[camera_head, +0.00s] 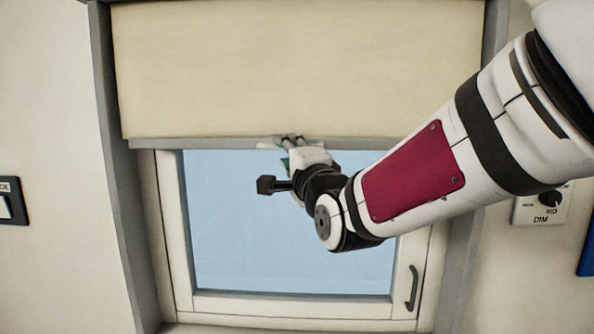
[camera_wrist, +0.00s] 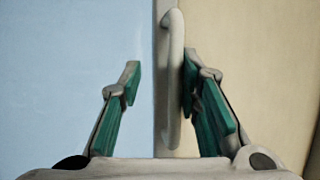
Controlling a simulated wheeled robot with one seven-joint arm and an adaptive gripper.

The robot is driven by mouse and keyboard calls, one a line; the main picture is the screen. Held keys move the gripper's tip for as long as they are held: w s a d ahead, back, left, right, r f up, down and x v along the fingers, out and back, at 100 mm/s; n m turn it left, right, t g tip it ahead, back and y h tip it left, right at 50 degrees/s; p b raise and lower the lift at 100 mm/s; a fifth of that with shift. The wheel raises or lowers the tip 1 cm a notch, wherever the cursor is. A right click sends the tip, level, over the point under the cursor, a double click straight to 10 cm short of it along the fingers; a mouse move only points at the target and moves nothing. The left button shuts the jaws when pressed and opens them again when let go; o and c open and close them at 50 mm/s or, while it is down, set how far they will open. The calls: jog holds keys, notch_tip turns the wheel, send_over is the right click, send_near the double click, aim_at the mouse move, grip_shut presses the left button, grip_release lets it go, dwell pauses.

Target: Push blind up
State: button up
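The blind (camera_head: 300,70) is a cream sheet lowered over the upper part of the window, with a grey bar (camera_head: 210,143) along its bottom edge. My gripper (camera_head: 287,141) is at the middle of this bar. In the wrist view, the blind (camera_wrist: 245,60) fills the right side. A pale, rounded handle (camera_wrist: 172,85) at its edge stands between my two green-padded fingers (camera_wrist: 160,85). The fingers are apart. The handle is close to the right finger, and a clear gap separates it from the left one. Whether the right finger touches it cannot be told.
The window (camera_head: 290,235) below the blind has a pale frame and a dark handle (camera_head: 412,288) at lower right. Grey side frames (camera_head: 108,120) border the blind. A dimmer (camera_head: 541,205) is on the right wall, and a dark-framed switch (camera_head: 10,203) on the left wall.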

jog(key=shift+s+d+f, duration=0.15)
jog(key=shift+s+f, duration=0.15)
jog(key=shift+f, duration=0.35)
jog(key=shift+s+d+f, duration=0.1)
jog(key=shift+s+f, duration=0.2)
jog(key=shift+f, duration=0.35)
